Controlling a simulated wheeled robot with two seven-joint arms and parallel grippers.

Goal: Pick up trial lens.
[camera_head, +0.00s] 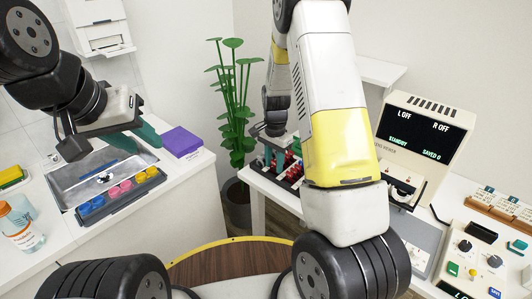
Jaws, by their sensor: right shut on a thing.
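Red-rimmed trial lenses (291,177) stand in a dark rack on the white table, left of the yellow and white arm link, which hides part of it. My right gripper (283,156) is down at this rack among the lenses. It is shut on a trial lens, though the held lens is small and hard to make out. My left gripper (134,138) is empty over the left counter, its teal fingers apart.
A steel basin (72,168) with a tray of blue, pink and yellow pots (121,190), a bottle (20,225) and a purple box (182,141) are left. A plant (237,100) stands mid-back. A display unit (420,135) and control panel (485,255) are right.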

